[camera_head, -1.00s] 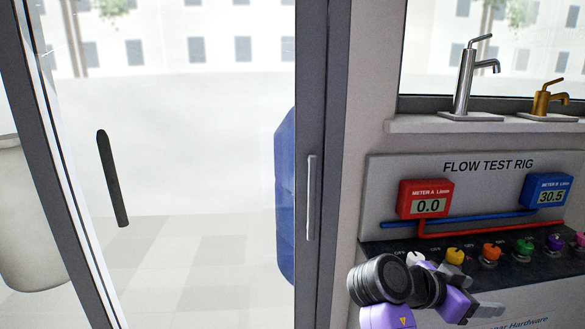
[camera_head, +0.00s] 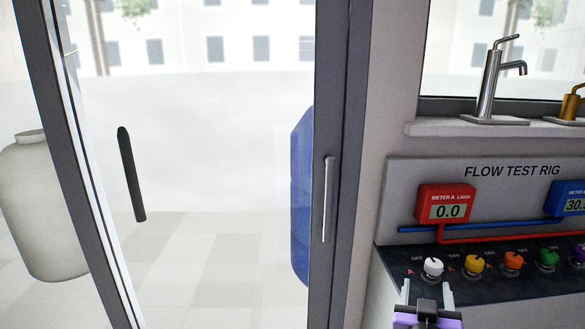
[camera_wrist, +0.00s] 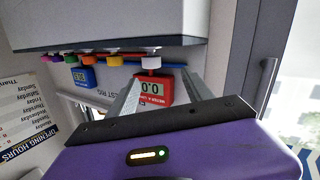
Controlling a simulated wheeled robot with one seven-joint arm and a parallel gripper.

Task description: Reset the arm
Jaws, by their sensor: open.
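My gripper (camera_head: 427,293) is at the lower right of the head view, with its two grey fingers apart and nothing between them. It points at the front of the flow test rig (camera_head: 400,169), just below the white knob (camera_head: 433,268). In the wrist view my gripper (camera_wrist: 157,92) shows its fingers spread, with the red meter A (camera_wrist: 153,89) reading 0.0 seen between them. The white knob (camera_wrist: 152,63) is just beyond the fingertips; whether they touch it I cannot tell.
Yellow (camera_head: 474,264), orange and green knobs line the rig panel. The blue meter B (camera_head: 569,200) is cut off at the right. A chrome faucet (camera_head: 490,80) stands on the ledge. A glass door (camera_head: 210,180) with a dark frame and handle fills the left.

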